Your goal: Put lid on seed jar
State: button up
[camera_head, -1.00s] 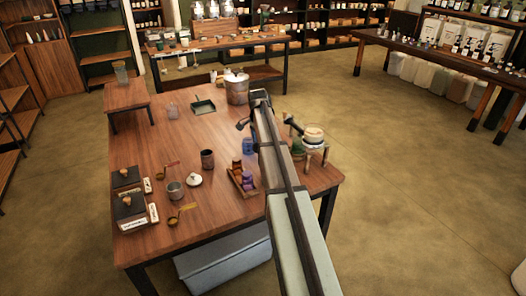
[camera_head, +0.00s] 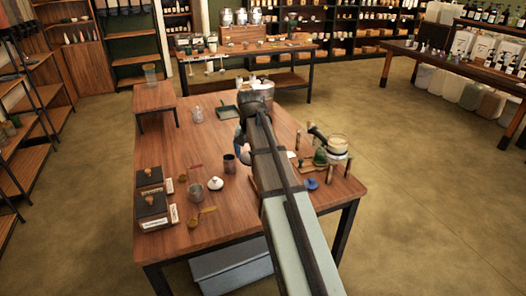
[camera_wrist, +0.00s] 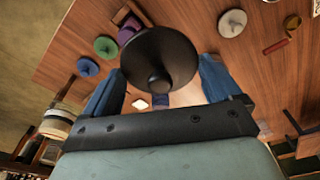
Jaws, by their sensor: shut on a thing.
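My gripper (camera_head: 241,138) is over the table near its middle in the head view, mostly hidden behind my arm. In the wrist view its blue fingers (camera_wrist: 160,92) are on either side of a dark round lid-like piece with a knob (camera_wrist: 158,48), held above the table. That piece cannot be made out in the head view. A glass jar with pale contents (camera_head: 336,145) is in a stand at the table's right edge. It seems to show at the left of the wrist view (camera_wrist: 58,122). Whether it is the seed jar, I cannot tell.
A white lid (camera_head: 216,183), a metal cup (camera_head: 195,193) and a dark cup (camera_head: 229,163) stand on the table (camera_head: 225,222). A blue round piece (camera_wrist: 87,67), a green one (camera_wrist: 104,46) and a purple one (camera_wrist: 128,32) lie near the jar stand.

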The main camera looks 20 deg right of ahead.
jog(key=shift+s+a+r+n, duration=0.3)
jog(key=shift+s+a+r, duration=0.45)
jog(key=shift+s, duration=0.05)
jog(key=d, duration=0.1)
jog(key=d+r, duration=0.1)
jog(key=d, duration=0.1)
jog(key=shift+s+r, duration=0.2)
jog(key=w+d+r+m, duration=0.1)
jog(key=d+m, duration=0.2)
jog(key=d, duration=0.9)
jog(key=d+r+m+g, duration=0.1)
jog(key=d+m, duration=0.3)
jog(key=d, duration=0.7)
jog(key=w+d+r+m, duration=0.1)
jog(key=d+r+m, duration=0.15)
jog(key=d, duration=0.95)
jog(key=shift+m+h, duration=0.4)
jog(key=shift+m, duration=0.15)
jog(key=shift+s+a+f, duration=0.1)
jog(key=shift+a+f, duration=0.05)
jog(key=shift+f, duration=1.1)
jog(key=shift+s+a+f, duration=0.1)
jog(key=shift+f, duration=1.15)
jog(key=shift+f, duration=0.7)
jog(key=o, duration=0.7)
jog(key=shift+r, duration=3)
